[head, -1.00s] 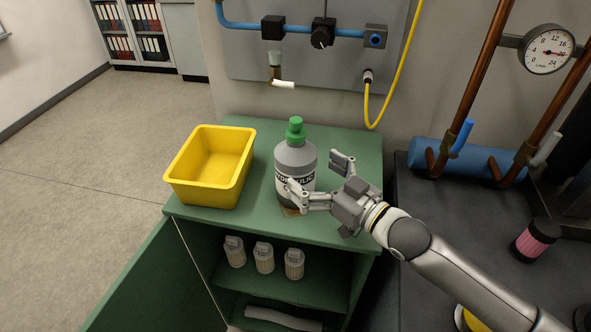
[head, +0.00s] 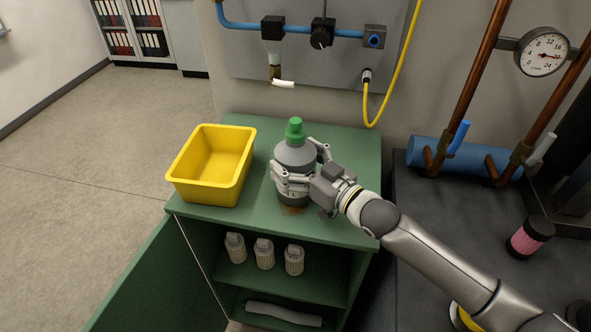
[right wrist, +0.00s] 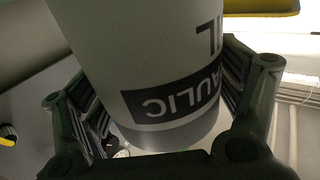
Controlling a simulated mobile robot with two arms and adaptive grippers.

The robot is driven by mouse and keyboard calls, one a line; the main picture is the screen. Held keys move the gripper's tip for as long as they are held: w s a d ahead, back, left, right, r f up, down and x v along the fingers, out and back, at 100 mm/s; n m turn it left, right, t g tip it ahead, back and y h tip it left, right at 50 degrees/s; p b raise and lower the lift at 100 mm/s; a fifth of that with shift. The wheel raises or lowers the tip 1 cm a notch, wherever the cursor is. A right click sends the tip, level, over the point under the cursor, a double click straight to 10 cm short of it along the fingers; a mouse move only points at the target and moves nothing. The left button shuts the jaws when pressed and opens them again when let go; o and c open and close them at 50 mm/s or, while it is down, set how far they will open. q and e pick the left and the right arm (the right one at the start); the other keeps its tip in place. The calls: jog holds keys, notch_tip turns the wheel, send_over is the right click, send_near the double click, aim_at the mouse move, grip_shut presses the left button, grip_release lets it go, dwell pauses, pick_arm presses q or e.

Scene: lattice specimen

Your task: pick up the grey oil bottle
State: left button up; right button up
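The grey oil bottle (head: 295,158) has a green cap and stands upright on top of the green cabinet (head: 342,215). My right gripper (head: 297,168) reaches in from the right with one finger on the near side of the bottle and the other on its far side. In the right wrist view the bottle (right wrist: 150,60) fills the middle, its dark label band showing, with finger pads against both sides. The gripper looks shut on it. The bottle's base appears to rest on the cabinet top. My left gripper is not in view.
A yellow bin (head: 212,165) stands left of the bottle. The cabinet's open shelf holds several pale ribbed parts (head: 264,254). Behind are a blue pipe (head: 345,33) and a yellow hose (head: 388,105). A dark bench (head: 440,215) lies right.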

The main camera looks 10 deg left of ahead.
jog(key=c, duration=1.2)
jog(key=shift+r, duration=0.2)
jog(key=shift+r, duration=0.1)
jog(key=shift+r, duration=0.55)
jog(key=s+r, duration=0.1)
jog(key=r, duration=0.1)
jog(key=s+r, duration=0.2)
jog(key=s+d+r+b, duration=0.1)
jog(key=r, duration=0.2)
jog(key=shift+s, duration=0.2)
jog(key=s+d+r, duration=0.1)
jog(key=s+r, duration=0.1)
jog(key=s, duration=0.2)
jog(key=s+d+r+b, duration=0.1)
jog(key=s+r, duration=0.1)
jog(key=s, duration=0.3)
jog(key=shift+r, duration=0.3)
